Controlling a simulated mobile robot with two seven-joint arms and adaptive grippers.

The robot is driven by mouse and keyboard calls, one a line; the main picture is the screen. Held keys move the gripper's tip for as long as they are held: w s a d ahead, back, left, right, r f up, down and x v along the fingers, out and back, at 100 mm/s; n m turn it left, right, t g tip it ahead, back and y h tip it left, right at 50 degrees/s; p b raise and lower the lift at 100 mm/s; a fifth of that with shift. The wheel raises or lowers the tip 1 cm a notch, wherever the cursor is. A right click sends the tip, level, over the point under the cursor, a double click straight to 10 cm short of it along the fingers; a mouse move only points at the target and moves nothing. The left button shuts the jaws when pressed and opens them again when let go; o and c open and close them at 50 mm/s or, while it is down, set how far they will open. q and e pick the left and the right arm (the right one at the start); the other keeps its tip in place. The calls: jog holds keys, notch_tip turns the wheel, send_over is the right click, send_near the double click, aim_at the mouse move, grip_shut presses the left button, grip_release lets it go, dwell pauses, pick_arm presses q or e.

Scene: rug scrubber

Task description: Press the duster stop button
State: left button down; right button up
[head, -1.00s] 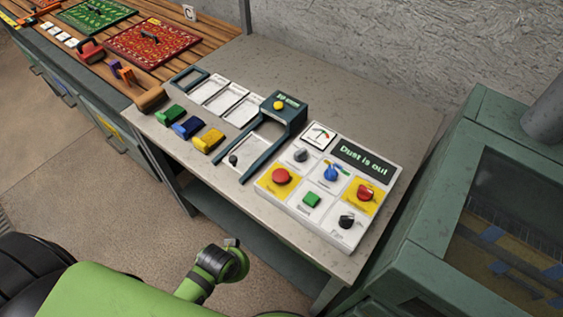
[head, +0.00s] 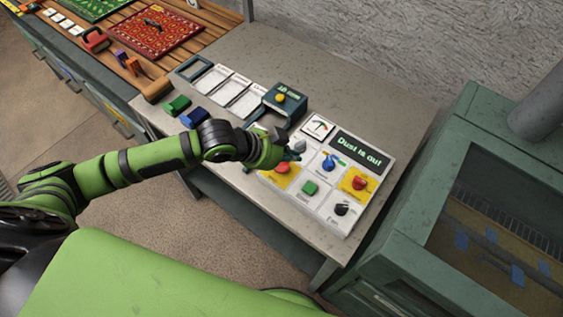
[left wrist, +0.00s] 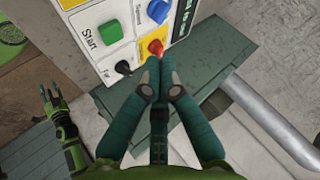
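The control panel (head: 322,213) lies on the grey table, with "Dust is out" on its dark display (head: 358,151). A red button on a yellow square (head: 283,168) is at its left, beside a green Start button (head: 310,188). A second red control on yellow (head: 360,183) is at the right; which one is the duster stop is not readable. My left gripper (head: 292,153) is over the panel's left part, near the left red button. In the left wrist view its fingertips (left wrist: 157,62) are together and empty, overlapping a red control. My right gripper (left wrist: 52,98) seems open, far from the panel.
A blue knob (head: 329,161) and black fan knob (head: 342,209) stick up from the panel. A dark green stand (head: 283,98) with a yellow button is behind my left gripper. Coloured blocks lie left; a green cabinet (head: 440,215) stands right.

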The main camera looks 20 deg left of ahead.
pick_arm(q)
jog(key=r, duration=0.1)
send_over(279, 167)
jog(key=shift+m, duration=0.3)
notch_tip(279, 167, down, 7)
jog(key=b, duration=0.7)
jog(key=shift+r, duration=0.1)
jog(key=shift+f+b, duration=0.6)
jog(key=shift+f, duration=0.35)
jog(key=shift+f, duration=0.1)
jog(key=shift+f, duration=0.3)
